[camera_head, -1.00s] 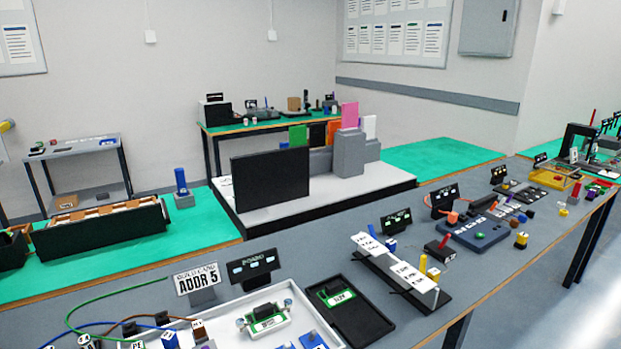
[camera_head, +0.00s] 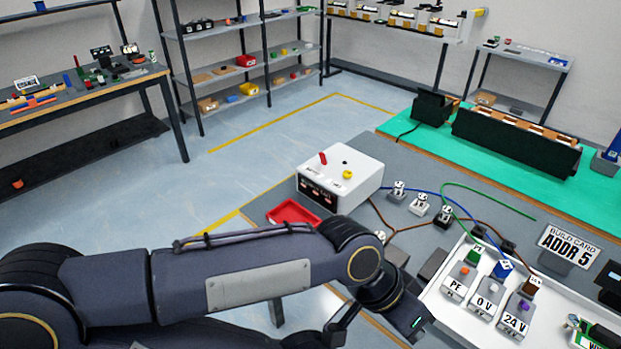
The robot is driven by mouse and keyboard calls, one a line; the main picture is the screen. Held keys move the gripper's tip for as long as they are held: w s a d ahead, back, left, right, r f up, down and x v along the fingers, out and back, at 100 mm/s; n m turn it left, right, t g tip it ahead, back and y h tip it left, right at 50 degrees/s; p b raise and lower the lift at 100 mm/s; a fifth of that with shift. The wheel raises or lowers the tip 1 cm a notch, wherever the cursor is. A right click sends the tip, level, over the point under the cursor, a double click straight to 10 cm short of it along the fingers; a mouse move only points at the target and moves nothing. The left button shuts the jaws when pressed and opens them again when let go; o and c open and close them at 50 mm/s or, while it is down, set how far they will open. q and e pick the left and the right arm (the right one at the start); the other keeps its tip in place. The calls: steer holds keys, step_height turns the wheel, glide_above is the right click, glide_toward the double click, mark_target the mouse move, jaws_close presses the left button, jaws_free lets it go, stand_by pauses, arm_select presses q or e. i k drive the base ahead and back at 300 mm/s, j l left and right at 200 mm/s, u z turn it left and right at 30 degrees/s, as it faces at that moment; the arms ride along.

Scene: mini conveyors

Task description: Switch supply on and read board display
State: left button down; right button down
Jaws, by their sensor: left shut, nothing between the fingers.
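The supply (camera_head: 345,172) is a white box near the middle of the head view. My right gripper is out of view.
A red tray (camera_head: 293,214) lies left of the supply. Wires run from plugs (camera_head: 445,214) to the white tray (camera_head: 444,311), which holds blocks marked PE, 0 V and 24 V. A card (camera_head: 569,245) reads ADDR 5. Shelves (camera_head: 245,60) stand behind; the floor between is clear.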

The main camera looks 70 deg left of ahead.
mark_target(322, 157)
steer(key=u, duration=2.05)
steer(key=i+j+z, duration=0.3)
steer(key=j, duration=0.3)
steer(key=i+j+z, duration=0.15)
steer(key=i+j, duration=0.15)
steer(key=i+j+z, duration=0.15)
steer(key=j, duration=0.25)
steer(key=i+j+z, duration=0.2)
steer(key=j, duration=0.15)
steer(key=i+j+z, duration=0.15)
steer(key=j, duration=0.25)
